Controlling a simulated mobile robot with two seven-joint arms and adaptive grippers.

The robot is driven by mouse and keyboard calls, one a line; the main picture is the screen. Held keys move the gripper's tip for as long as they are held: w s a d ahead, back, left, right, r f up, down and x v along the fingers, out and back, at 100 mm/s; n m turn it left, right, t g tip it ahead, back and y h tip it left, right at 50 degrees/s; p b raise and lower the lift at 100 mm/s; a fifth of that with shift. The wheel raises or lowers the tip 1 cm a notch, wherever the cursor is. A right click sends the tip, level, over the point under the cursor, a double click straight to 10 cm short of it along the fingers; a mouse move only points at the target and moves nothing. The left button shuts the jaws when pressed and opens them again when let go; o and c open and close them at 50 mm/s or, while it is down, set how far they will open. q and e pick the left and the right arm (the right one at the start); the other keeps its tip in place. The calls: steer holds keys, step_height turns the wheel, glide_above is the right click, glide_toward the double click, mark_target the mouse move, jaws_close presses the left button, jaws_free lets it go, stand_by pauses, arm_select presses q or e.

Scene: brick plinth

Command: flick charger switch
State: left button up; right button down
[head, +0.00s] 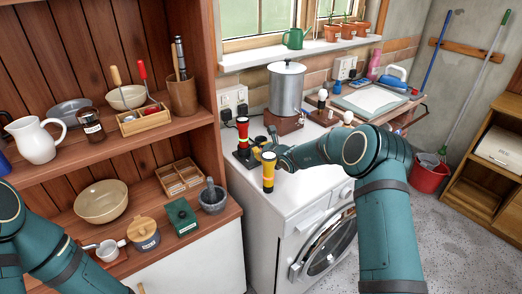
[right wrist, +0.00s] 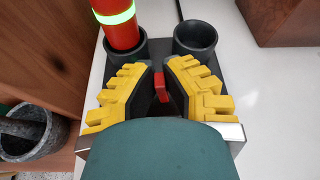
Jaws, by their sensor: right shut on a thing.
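The charger (head: 243,160) is a black block on the white top of the washing machine, by the shelf unit. In the right wrist view the charger (right wrist: 124,55) has two round cups. A red torch (right wrist: 122,30) stands upright in the left cup; it also shows in the head view (head: 242,132). The right cup (right wrist: 195,36) is empty. The red switch (right wrist: 161,86) lies between the yellow fingers of my right gripper (right wrist: 159,72), which is shut on it. In the head view my right gripper (head: 260,152) is partly hidden by my arm. My left gripper is out of view.
A stone mortar (head: 213,198) sits on the shelf to the left. The front of the machine top is clear.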

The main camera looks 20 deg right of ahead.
steer(key=shift+w+d+r+m+y+p, duration=0.25)
steer(key=shift+m+y+p, duration=0.4)
steer(key=shift+p, duration=1.6)
steer(key=shift+d+f+m+p, duration=0.15)
steer(key=shift+m+p, duration=0.2)
steer(key=shift+p, duration=0.2)
steer(key=c, duration=1.1)
jaws_free()
steer(key=shift+f, duration=0.1)
steer(key=shift+o, duration=0.2)
steer(key=shift+s, duration=0.1)
steer(key=v, duration=1.2)
steer(key=shift+r, duration=0.25)
